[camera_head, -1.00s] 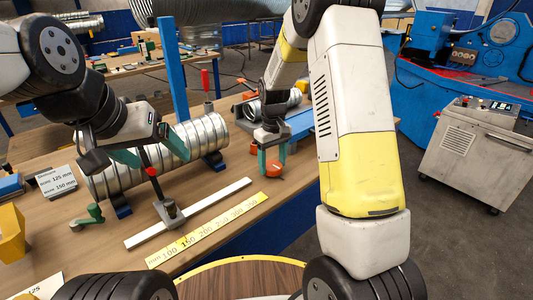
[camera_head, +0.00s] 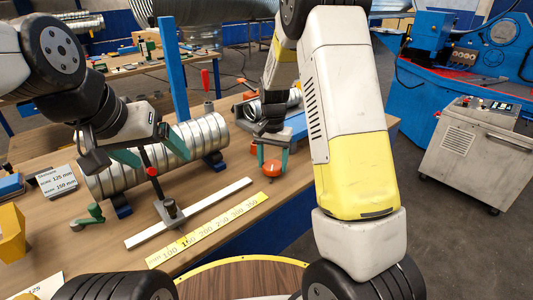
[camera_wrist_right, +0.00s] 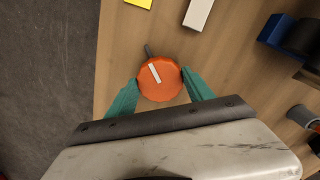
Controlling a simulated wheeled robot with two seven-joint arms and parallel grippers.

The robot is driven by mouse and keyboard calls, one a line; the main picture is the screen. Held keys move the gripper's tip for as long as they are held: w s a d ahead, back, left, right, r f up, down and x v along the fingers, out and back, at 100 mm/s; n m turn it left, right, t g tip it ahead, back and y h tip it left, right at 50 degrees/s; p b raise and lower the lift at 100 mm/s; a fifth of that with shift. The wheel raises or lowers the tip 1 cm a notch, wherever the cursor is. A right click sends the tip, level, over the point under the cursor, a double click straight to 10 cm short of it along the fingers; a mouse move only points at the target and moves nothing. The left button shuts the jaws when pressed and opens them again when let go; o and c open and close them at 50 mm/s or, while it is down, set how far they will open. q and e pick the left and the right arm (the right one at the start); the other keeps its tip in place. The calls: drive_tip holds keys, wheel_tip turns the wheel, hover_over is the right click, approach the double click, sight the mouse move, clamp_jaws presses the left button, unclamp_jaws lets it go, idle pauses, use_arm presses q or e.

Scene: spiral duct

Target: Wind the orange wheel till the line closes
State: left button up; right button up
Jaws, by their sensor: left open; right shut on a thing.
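The orange wheel (camera_head: 272,168) sits low at the bench's front right edge. It also shows in the right wrist view (camera_wrist_right: 160,79) as a round orange knob with a white line on top and a dark pin beside it. My right gripper (camera_head: 272,158) is over it from above, its green fingers shut on the wheel's two sides. My left gripper (camera_head: 150,148) is open at the ribbed metal spiral duct (camera_head: 205,136), its green fingers either side of a dark upright post with a red knob (camera_head: 152,172). Whether the fingers touch the duct I cannot tell.
A yellow ruler (camera_head: 207,232) and a white strip (camera_head: 190,214) lie in front of the duct. A grey sign (camera_head: 57,181) and a green-handled part (camera_head: 90,215) stand left. A blue post (camera_head: 174,70) rises behind. A blue machine (camera_head: 470,60) stands right.

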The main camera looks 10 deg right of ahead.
sight(272, 165)
drive_tip(key=shift+w+m, duration=0.1)
drive_tip(key=shift+m, duration=0.9)
drive_tip(key=o, duration=1.4)
drive_tip(key=shift+c, duration=0.2)
drive_tip(key=shift+r, duration=0.1)
wheel_tip(272, 165, up, 7)
drive_tip(key=shift+r, duration=0.35)
